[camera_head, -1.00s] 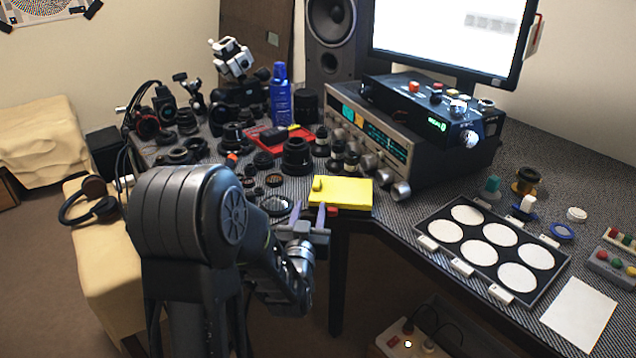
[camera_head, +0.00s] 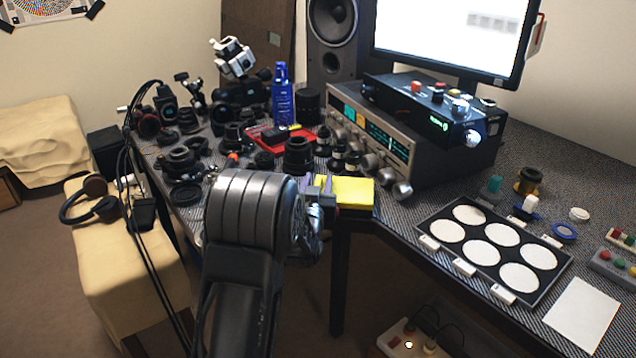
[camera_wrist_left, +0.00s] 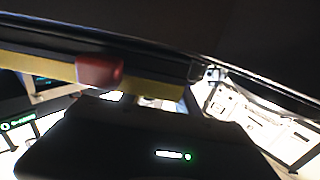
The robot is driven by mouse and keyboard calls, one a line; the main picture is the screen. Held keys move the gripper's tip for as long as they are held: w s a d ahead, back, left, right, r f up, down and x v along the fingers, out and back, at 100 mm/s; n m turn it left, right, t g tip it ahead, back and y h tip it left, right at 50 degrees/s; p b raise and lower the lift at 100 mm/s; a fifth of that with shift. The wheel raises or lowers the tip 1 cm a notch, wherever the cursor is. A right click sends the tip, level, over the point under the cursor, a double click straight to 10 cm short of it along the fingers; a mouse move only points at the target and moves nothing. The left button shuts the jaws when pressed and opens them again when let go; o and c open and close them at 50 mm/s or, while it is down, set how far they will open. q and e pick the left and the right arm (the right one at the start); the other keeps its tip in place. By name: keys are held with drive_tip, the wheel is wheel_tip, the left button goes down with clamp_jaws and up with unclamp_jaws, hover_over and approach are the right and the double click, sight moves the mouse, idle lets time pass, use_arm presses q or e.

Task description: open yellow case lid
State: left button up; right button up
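The yellow case (camera_head: 352,191) lies flat at the front edge of the table, and its lid looks down. My left gripper (camera_head: 317,184) is at the case's front left corner, its two fingers upright and apart with a gap between them. I cannot tell whether a finger touches the case. In the left wrist view a yellow strip (camera_wrist_left: 155,88) of the case runs across, with a red piece (camera_wrist_left: 99,71) on its front side. Much of that view is dark. My right gripper is not in view.
Several black lenses and rings crowd the table left of the case, with a lens (camera_head: 298,155) just behind it. A silver receiver (camera_head: 385,140) stands behind right. A tray of white discs (camera_head: 490,262) lies to the right. Open floor lies before the table edge.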

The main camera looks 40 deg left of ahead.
use_arm(q)
clamp_jaws()
idle(0.3)
idle(1.1)
